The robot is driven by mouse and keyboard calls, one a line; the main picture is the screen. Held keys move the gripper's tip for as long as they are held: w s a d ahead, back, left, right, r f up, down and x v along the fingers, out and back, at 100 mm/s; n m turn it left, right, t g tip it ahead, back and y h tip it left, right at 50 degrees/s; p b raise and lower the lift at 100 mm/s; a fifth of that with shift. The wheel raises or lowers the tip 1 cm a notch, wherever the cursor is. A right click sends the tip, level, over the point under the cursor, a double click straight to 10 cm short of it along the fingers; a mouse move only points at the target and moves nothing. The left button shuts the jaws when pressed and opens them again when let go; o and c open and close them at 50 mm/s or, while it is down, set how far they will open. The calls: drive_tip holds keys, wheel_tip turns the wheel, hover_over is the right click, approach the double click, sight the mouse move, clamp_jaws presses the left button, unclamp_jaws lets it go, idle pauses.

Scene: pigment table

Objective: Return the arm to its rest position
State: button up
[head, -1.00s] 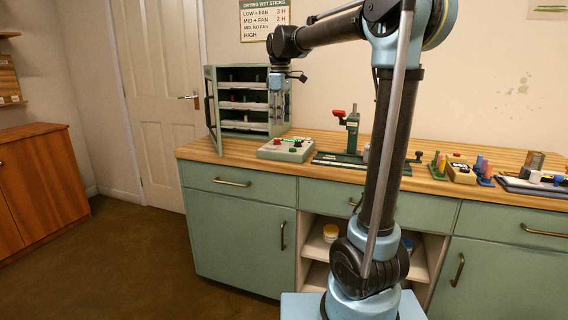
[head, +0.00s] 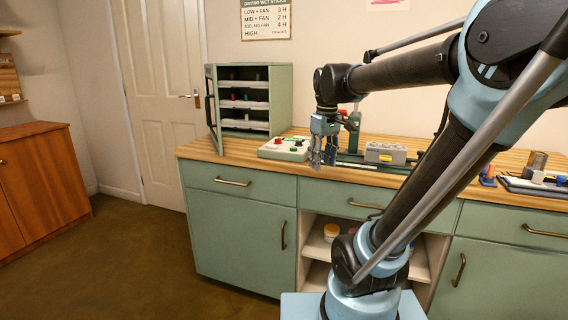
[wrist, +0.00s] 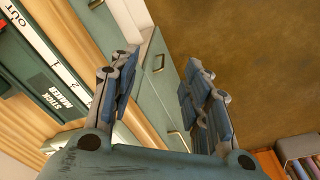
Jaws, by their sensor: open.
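My gripper (head: 323,152) is in front of the counter's front edge, beside the control box, pointing down. Its fingers are apart with nothing between them. In the wrist view my gripper (wrist: 160,100) shows both fingers spread, with cabinet drawers and the brown floor beyond. My arm reaches from the base at the lower right up and across to the left.
The open-doored drying cabinet (head: 256,128) holds small sticks on shelves. A control box (head: 284,148) with buttons sits on the wooden counter (head: 225,152). The stick maker (wrist: 48,85) lies close by. Floor (head: 130,255) at left is clear.

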drive_tip(key=s+d+f+m, duration=0.3)
drive_tip(key=s+f, duration=0.4)
drive_tip(key=f, duration=0.2)
drive_tip(key=s+d+f+m+t, duration=0.1)
drive_tip(key=s+d+f+m, duration=0.2)
drive_tip(key=s+f, duration=0.5)
drive_tip(key=shift+d+f+m, duration=0.3)
drive_tip(key=shift+f, duration=0.2)
drive_tip(key=shift+w+f, duration=0.2)
drive_tip(key=shift+w, duration=0.3)
